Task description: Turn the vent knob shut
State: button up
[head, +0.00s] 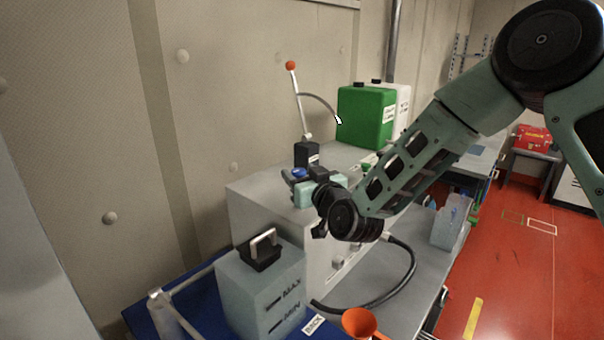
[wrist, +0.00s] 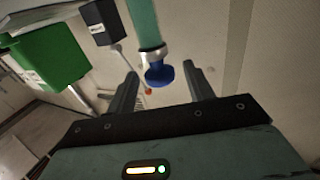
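The vent knob looks to be the blue knob (wrist: 158,74) on a silver collar at the end of a green pipe in the wrist view. It also shows small in the head view (head: 299,173), just behind my gripper. My gripper (head: 292,181) is over the top of the grey cabinet. In the wrist view its two dark fingers (wrist: 161,72) stand wide apart, one on each side of the knob, with visible gaps. Nothing is gripped. How far the knob lies between the fingertips in depth is hard to tell. The knob's turn angle cannot be read.
A black box (head: 306,154) with an upright lever and orange ball (head: 290,65) stands close behind my gripper. A green canister (head: 365,117) and a white one stand further back. The grey cabinet (head: 262,215) is below. A MAX/MIN container (head: 262,290) and orange funnel (head: 359,322) are in front.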

jog(key=c, duration=0.9)
jog(key=shift+o, duration=0.2)
